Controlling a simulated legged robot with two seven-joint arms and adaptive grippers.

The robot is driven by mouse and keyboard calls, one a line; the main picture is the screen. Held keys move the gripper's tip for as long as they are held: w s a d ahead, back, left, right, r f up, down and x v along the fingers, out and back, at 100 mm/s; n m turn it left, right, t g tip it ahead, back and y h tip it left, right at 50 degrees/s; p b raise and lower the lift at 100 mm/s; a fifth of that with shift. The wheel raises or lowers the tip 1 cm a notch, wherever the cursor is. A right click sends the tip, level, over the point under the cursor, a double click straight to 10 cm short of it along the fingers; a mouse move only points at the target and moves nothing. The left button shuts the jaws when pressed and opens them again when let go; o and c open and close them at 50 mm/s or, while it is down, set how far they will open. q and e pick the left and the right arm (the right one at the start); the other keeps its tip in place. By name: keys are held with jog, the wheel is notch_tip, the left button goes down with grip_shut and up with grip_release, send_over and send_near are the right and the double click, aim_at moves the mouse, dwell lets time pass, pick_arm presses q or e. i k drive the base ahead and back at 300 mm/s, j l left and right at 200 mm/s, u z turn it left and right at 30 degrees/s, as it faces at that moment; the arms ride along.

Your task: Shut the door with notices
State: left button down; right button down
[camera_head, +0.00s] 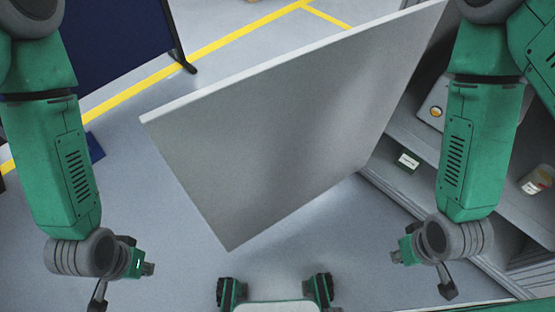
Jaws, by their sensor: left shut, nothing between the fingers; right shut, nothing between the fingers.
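The door (290,130) is a plain grey panel standing open in the middle of the head view, swung out from a grey cabinet (390,190) on the right. No notices show on the face I see; its other face is hidden. My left gripper (148,269) is shut and empty, low on the left, apart from the door's lower left corner. My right gripper (396,257) is shut and empty, low on the right, in front of the cabinet opening and to the right of the door's lower edge.
A dark blue screen on a stand (115,40) is at the upper left. Grey floor with yellow lines is clear left of the door.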

aim_at(251, 148)
jog(key=j+z, duration=0.2)
jog(key=j, duration=0.35)
jog(key=k+j+z, duration=0.2)
jog(key=j, duration=0.3)
jog(key=j+z, duration=0.2)
jog(key=j, duration=0.35)
jog(key=i+j+z, duration=0.1)
jog(key=j+z, duration=0.65)
jog(key=z, duration=0.15)
jog(key=j+z, duration=0.45)
jog(key=k+j+z, duration=0.15)
jog(key=j+z, duration=0.55)
jog(key=z, duration=0.2)
jog(key=j+z, duration=0.25)
jog(key=z, duration=0.15)
jog(key=i+j+u, duration=0.15)
jog(key=u, duration=0.15)
jog(key=i+j+u, duration=0.15)
jog(key=j+u, duration=0.15)
jog(key=k+l+z, duration=0.15)
jog(key=k+l, duration=0.05)
